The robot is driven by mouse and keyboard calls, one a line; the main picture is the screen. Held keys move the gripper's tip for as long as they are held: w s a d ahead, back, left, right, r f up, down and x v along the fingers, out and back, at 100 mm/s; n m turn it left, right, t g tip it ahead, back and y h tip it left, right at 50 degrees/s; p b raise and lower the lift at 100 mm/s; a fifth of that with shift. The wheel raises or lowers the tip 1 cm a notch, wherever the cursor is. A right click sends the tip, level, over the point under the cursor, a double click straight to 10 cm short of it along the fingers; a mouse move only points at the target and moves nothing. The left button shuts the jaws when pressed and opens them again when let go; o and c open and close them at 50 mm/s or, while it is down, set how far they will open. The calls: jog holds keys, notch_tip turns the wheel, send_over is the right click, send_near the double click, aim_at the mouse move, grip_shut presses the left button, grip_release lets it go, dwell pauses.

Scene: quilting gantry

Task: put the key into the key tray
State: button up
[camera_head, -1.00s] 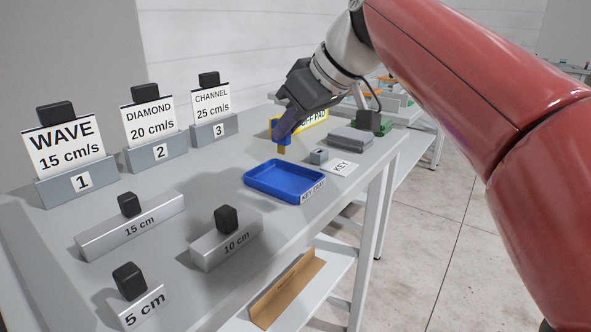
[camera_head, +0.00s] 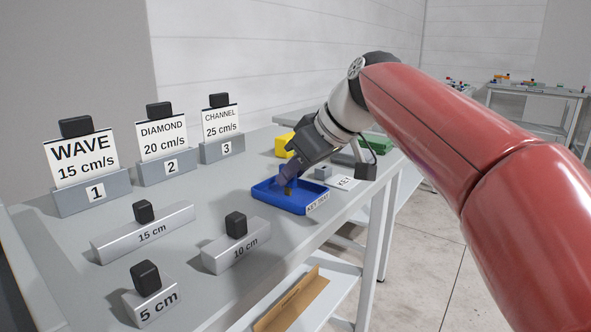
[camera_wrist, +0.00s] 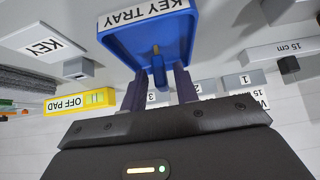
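The key, with a blue handle (camera_wrist: 159,76) and a brass-coloured end (camera_wrist: 156,50), stands out between my fingers in the wrist view. My gripper (camera_head: 288,186) reaches down into the blue key tray (camera_head: 265,196), which also fills the top of the wrist view (camera_wrist: 120,45). The two purple fingers of my gripper (camera_wrist: 159,80) are on either side of the handle, and narrow gaps seem to show between them and it. The key is over or inside the tray; whether it touches the tray floor cannot be told. In the head view the key is mostly hidden by my fingers.
A small grey block (camera_head: 322,172) and the KEY card (camera_head: 344,182) lie right of the tray. The yellow OFF PAD (camera_head: 283,145) is behind. Numbered card holders (camera_head: 168,167) and silver length blocks (camera_head: 236,248) stand left and in front. The table's right edge is close.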

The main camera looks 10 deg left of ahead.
jog(key=shift+d+r, duration=0.15)
jog(key=shift+r, duration=0.3)
jog(key=p+v, duration=0.1)
jog(key=v, duration=1)
jog(key=shift+s+d+r+p, duration=0.1)
jog(key=shift+d+p, duration=0.1)
jog(key=shift+p, duration=0.1)
jog(key=s+d+f+m+t+h, duration=0.1)
jog(key=s+d+f+m, duration=0.3)
jog(key=f, duration=0.6)
jog(key=s+d+f+m+h, duration=0.4)
jog(key=s+d+f, duration=0.4)
jog(key=d+f, duration=0.2)
jog(key=s+d+f+m+t+h, duration=0.1)
jog(key=s+d+f+m, duration=0.4)
jog(key=f, duration=0.5)
jog(key=shift+s+d+f+m+t+h, duration=0.2)
jog(key=shift+d+h, duration=0.15)
jog(key=shift+d, duration=0.35)
jog(key=shift+s+d+f+m+t+h, duration=0.1)
jog(key=shift+s+d+h, duration=0.2)
jog(key=shift+d, duration=0.4)
jog(key=shift+w+r, duration=0.1)
